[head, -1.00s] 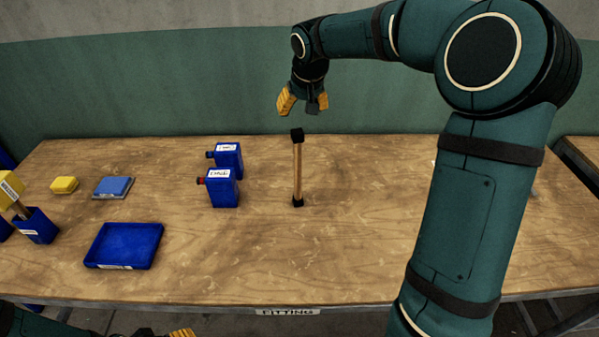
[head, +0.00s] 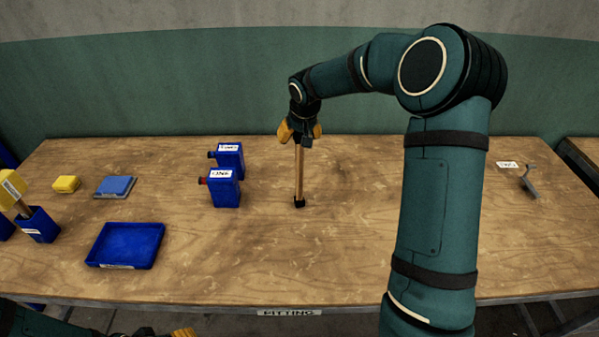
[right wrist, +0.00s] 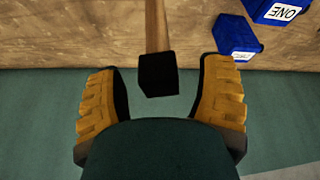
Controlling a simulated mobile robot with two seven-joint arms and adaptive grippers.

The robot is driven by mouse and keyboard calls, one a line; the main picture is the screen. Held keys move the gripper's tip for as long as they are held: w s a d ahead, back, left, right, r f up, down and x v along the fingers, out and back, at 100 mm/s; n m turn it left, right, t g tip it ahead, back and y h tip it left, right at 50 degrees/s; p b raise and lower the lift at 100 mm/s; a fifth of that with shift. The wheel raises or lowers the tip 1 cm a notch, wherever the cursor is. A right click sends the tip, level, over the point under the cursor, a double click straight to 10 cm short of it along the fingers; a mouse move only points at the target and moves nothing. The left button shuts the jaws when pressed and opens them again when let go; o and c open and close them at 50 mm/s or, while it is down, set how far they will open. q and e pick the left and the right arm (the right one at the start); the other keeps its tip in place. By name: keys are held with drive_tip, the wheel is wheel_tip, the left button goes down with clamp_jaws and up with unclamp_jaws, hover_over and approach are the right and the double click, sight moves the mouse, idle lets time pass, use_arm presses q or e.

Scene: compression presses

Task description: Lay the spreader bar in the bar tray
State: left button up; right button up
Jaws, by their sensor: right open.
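The spreader bar, a wooden rod with black ends (head: 299,178), shows near the table's middle; its lower black end meets the tabletop. I cannot tell for sure whether it stands or lies. My right gripper (head: 300,132) is open at its far end, hiding that end in the head view. In the right wrist view, the bar's black end (right wrist: 158,74) sits between the open yellow fingers, with gaps on both sides. The shallow blue tray (head: 124,246), likely the bar tray, is empty at front left. Only a yellow fingertip of my left gripper (head: 184,332) shows at the bottom edge.
A blue-topped pad (head: 115,186), a yellow block (head: 66,184) and a blue holder (head: 38,225) are farther left. A grey bracket (head: 528,184) lies at right.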

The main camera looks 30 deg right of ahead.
drive_tip(key=shift+s+r, duration=0.1)
clamp_jaws()
idle(0.3)
